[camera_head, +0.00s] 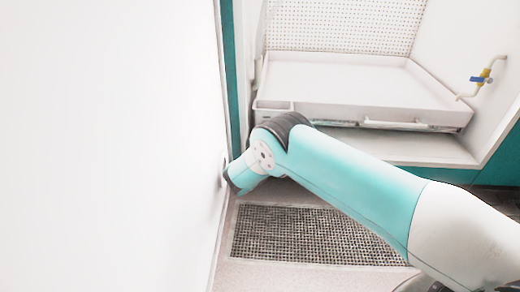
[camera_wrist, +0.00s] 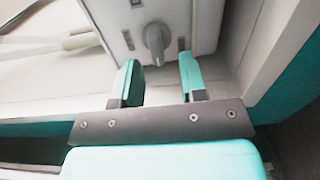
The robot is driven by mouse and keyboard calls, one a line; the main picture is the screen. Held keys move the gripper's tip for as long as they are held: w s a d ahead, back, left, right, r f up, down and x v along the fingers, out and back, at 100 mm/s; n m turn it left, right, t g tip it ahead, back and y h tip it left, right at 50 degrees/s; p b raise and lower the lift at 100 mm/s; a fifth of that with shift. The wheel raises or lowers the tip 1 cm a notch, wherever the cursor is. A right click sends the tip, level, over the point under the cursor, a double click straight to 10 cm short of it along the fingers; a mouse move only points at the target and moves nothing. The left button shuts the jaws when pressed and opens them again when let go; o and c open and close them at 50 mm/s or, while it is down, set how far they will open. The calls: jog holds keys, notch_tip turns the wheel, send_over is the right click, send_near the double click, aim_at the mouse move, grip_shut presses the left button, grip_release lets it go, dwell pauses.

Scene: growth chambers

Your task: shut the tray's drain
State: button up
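The white tray (camera_head: 345,78) sits on a shelf inside the chamber in the head view, with a small box-like corner (camera_head: 273,106) at its front left. In the wrist view a grey knob (camera_wrist: 155,40) is on a white box face, with small grey marks around it. I cannot tell for sure that this knob is the drain's. My gripper (camera_wrist: 160,78) is open and empty, its two teal fingers apart. The knob lies just beyond the fingertips, roughly between them, with no contact visible. In the head view my gripper is hidden behind my wrist.
A large white panel (camera_head: 105,145) fills the left, close to my wrist. A floor grate (camera_head: 310,236) lies below the shelf. A pale rod (camera_wrist: 60,50) shows at the wrist view's upper left.

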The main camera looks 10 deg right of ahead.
jog(key=p+v, duration=1.5)
jog(key=p, duration=0.2)
jog(key=shift+s, duration=0.3)
jog(key=shift+s+a+r, duration=0.1)
jog(key=shift+a, duration=0.05)
